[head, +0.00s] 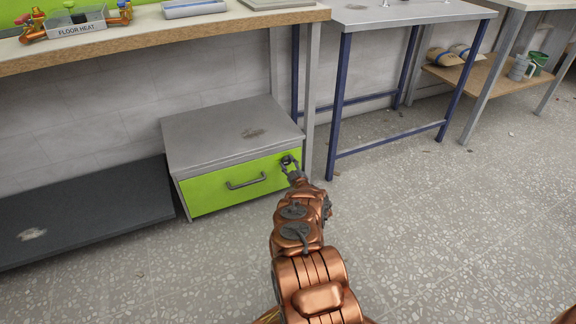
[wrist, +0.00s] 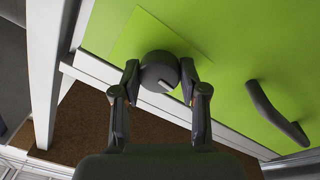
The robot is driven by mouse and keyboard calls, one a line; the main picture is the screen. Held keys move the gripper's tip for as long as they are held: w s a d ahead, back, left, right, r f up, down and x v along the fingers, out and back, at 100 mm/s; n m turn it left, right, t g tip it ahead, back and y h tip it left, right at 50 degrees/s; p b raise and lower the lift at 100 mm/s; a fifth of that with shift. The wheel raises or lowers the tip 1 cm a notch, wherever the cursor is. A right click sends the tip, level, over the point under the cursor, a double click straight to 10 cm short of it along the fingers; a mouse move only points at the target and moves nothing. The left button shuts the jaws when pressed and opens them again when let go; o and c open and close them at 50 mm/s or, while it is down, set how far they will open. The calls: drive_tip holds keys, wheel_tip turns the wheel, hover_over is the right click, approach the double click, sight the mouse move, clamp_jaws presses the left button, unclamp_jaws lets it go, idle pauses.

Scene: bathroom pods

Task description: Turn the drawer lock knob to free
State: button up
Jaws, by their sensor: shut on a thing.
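The drawer lock knob (wrist: 160,72) is a dark round knob with a pale mark, on a green plate on the drawer front. My gripper (wrist: 160,80) has one finger on each side of it and is shut on it. In the head view the gripper (head: 291,167) reaches the upper right corner of the green drawer front (head: 215,190), and the knob is mostly hidden there. The dark drawer handle (head: 246,182) is left of the gripper; it also shows at the right in the wrist view (wrist: 277,112). The drawer looks closed.
The grey cabinet top (head: 225,130) is above the drawer. A bench leg (head: 310,90) stands close to the right of the gripper. A dark low platform (head: 80,215) lies left of the cabinet. The speckled floor (head: 430,230) is clear at right.

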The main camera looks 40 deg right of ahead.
drive_tip(key=shift+n, duration=0.7)
drive_tip(key=o, duration=1.1)
drive_tip(key=shift+o, duration=0.2)
drive_tip(key=shift+s, duration=0.1)
drive_tip(key=v, duration=1.1)
drive_tip(key=shift+s, duration=0.35)
drive_tip(key=shift+a, duration=0.1)
